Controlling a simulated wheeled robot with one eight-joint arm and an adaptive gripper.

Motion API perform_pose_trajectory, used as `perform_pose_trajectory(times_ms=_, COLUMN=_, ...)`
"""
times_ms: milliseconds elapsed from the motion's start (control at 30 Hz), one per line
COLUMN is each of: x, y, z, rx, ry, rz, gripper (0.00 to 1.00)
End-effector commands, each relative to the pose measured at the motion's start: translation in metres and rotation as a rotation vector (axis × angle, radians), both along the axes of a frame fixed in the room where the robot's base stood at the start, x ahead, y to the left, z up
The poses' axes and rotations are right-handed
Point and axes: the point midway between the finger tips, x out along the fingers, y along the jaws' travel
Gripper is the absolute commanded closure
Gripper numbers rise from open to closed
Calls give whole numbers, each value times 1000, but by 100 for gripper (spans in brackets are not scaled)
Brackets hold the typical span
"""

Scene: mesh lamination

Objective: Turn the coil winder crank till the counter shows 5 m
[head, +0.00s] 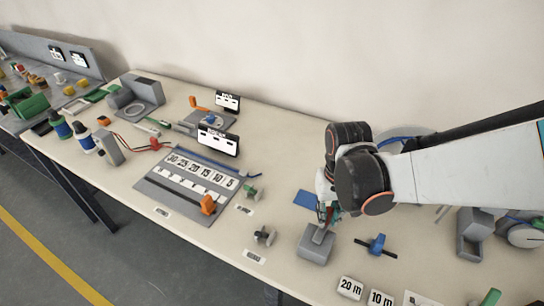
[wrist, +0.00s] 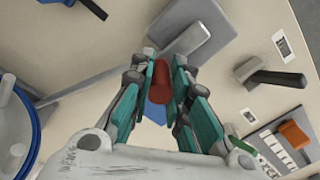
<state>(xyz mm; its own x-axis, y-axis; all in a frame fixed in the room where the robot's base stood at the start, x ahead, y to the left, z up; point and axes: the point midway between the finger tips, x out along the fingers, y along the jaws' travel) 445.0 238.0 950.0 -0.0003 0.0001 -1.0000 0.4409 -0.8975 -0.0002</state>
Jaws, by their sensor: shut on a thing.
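My gripper (head: 326,212) is at the front middle of the bench, pointing down beside a grey block (head: 316,246). In the wrist view its teal fingers (wrist: 165,85) are shut on a red cylindrical handle (wrist: 160,78). I cannot tell what the handle is fixed to. The grey block with a lighter plate on top (wrist: 190,42) lies just past the fingertips. A blue-rimmed round reel (wrist: 15,130) is at the left of the wrist view, and in the head view it is partly behind my arm (head: 405,140). No counter reading in metres can be made out.
A blue-handled piece (head: 377,245) and number blocks "20 m" (head: 349,288) and "10 m" (head: 381,298) are near the front edge. A grey numbered board (head: 165,205) with an orange slider (head: 208,205) is to the left. A grey holder (head: 474,235) stands at right.

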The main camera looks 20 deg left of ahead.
Motion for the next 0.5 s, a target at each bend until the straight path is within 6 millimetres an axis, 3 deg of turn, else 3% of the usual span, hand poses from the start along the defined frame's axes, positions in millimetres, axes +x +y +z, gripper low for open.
perform_pose_trajectory(times_ms=33, x=0, y=2, z=0, rx=1, ry=0, rz=3, gripper=100)
perform_pose_trajectory(times_ms=67, x=0, y=2, z=0, rx=1, ry=0, rz=3, gripper=79)
perform_pose_trajectory(times_ms=133, x=0, y=2, z=0, rx=1, ry=0, rz=3, gripper=64)
perform_pose_trajectory(times_ms=500, x=0, y=1, z=0, rx=0, ry=0, rz=3, gripper=62)
